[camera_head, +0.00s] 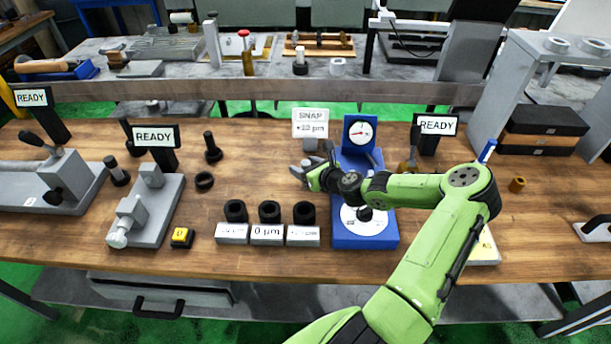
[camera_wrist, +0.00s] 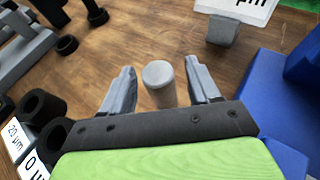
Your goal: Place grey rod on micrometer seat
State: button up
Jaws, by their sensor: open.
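The grey rod (camera_wrist: 158,82) stands between the two fingers of my gripper in the wrist view, its round light top facing the camera. My gripper (camera_wrist: 160,84) is open, with a visible gap between each finger and the rod. In the head view my gripper (camera_head: 304,171) is over the middle of the table, left of the blue dial gauge stand; the rod cannot be made out there. A grey device with a round knob, which looks like the micrometer (camera_head: 142,211), is on the table to the left, in front of a READY sign (camera_head: 155,137). Its seat looks empty.
Three black rings (camera_head: 269,211) sit on labelled blocks in front. The blue gauge stand (camera_head: 350,240) is close on the right.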

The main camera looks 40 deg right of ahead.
grip_shut()
jog(key=shift+r, duration=0.1)
